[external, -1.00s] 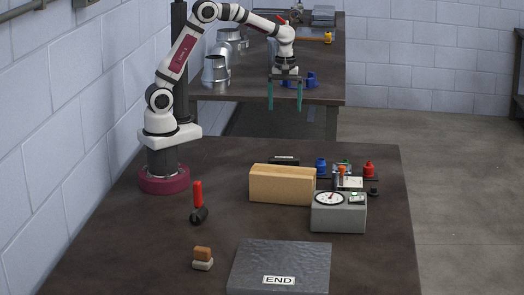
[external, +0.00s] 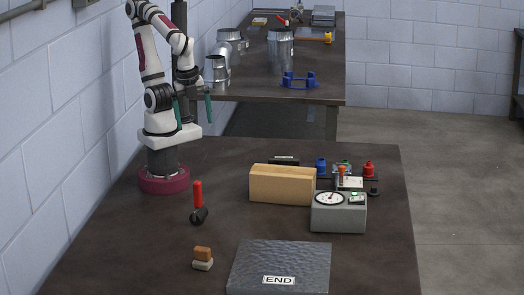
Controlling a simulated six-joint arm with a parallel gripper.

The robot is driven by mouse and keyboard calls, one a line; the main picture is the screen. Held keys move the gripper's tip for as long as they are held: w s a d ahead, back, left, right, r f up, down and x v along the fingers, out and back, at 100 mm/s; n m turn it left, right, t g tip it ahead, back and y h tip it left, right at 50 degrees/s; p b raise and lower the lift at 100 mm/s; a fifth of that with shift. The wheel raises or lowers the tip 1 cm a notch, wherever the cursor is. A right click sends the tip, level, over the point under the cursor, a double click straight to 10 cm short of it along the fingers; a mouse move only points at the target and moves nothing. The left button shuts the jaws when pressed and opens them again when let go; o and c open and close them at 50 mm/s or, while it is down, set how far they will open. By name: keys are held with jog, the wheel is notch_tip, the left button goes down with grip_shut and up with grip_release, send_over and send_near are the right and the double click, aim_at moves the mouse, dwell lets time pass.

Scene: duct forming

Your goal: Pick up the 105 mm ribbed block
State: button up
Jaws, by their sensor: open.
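My gripper (external: 193,110) is open and empty, with its green fingers pointing down. It is folded in close to my arm's base, near the far left edge of the front table. I cannot make out a block that is clearly ribbed or marked 105 mm. A plain tan block (external: 282,186) lies at the middle of the front table, well away from my gripper. A dark piece with a white label (external: 284,160) is partly hidden behind it. A small brown block (external: 202,252) rests on a pale one (external: 202,264) at the front left.
A grey gauge box (external: 338,218) stands right of the tan block, with blue and red fittings behind it. A dark END slab (external: 270,262) lies in front. A red-handled tool (external: 198,205) stands at left. Metal ducts (external: 280,48) and a blue bracket (external: 300,80) are on the back table.

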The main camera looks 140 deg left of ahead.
jog(key=shift+s+d+f+m, duration=0.3)
jog(key=shift+s+m, duration=0.1)
jog(key=shift+m, duration=0.3)
jog(key=c, duration=0.3)
